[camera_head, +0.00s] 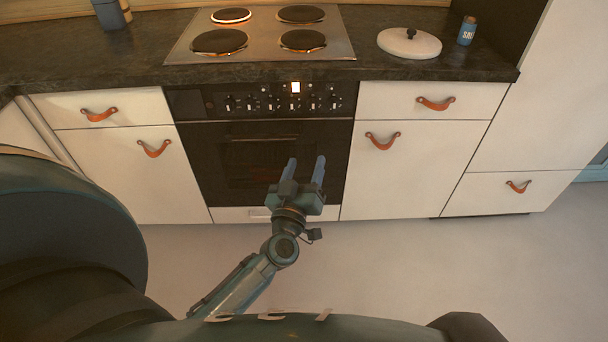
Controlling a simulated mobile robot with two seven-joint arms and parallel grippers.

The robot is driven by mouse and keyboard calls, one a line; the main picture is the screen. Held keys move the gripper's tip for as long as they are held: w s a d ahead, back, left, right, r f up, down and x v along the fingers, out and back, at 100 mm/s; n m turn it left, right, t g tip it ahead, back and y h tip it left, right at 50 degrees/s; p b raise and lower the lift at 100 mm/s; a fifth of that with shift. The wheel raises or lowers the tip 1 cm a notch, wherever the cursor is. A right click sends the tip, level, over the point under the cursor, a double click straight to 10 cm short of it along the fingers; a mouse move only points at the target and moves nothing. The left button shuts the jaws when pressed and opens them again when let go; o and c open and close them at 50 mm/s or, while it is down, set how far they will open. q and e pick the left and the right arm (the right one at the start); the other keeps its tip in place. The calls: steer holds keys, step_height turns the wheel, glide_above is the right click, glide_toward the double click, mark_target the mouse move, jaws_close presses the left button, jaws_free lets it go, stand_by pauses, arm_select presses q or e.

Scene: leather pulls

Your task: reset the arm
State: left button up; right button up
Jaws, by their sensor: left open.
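My left gripper (304,171) is in the lower middle of the head view, in front of the black oven (232,165). Its two blue-grey fingers point up and away, apart from each other, with nothing between them. The left arm (238,287) reaches up to it from the lower left. My right gripper does not show in the view.
White cabinets with leather pulls (383,141) flank the oven. A hob (260,32), a white lid (409,43) and a blue salt shaker (467,30) are on the dark worktop (375,72). The floor (430,270) at right is clear.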

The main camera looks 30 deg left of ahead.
arm_select(q)
steer(key=shift+s+d, duration=0.1)
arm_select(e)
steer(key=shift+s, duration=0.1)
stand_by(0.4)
arm_select(q)
steer(key=s+d+f+m+g+h+p, duration=0.1)
steer(key=s+d+m+g+h+p, duration=0.3)
steer(key=s+d+m+h, duration=0.45)
steer(key=s+d+f+m+g+p, duration=0.1)
steer(key=s+f+g, duration=0.1)
steer(key=s, duration=0.3)
steer(key=s+d+f+g+p, duration=0.1)
steer(key=s+f+g+p, duration=0.1)
steer(key=s, duration=0.3)
steer(key=shift+s+m+g, duration=0.2)
steer(key=shift+m+g, duration=0.1)
steer(key=shift+m, duration=0.05)
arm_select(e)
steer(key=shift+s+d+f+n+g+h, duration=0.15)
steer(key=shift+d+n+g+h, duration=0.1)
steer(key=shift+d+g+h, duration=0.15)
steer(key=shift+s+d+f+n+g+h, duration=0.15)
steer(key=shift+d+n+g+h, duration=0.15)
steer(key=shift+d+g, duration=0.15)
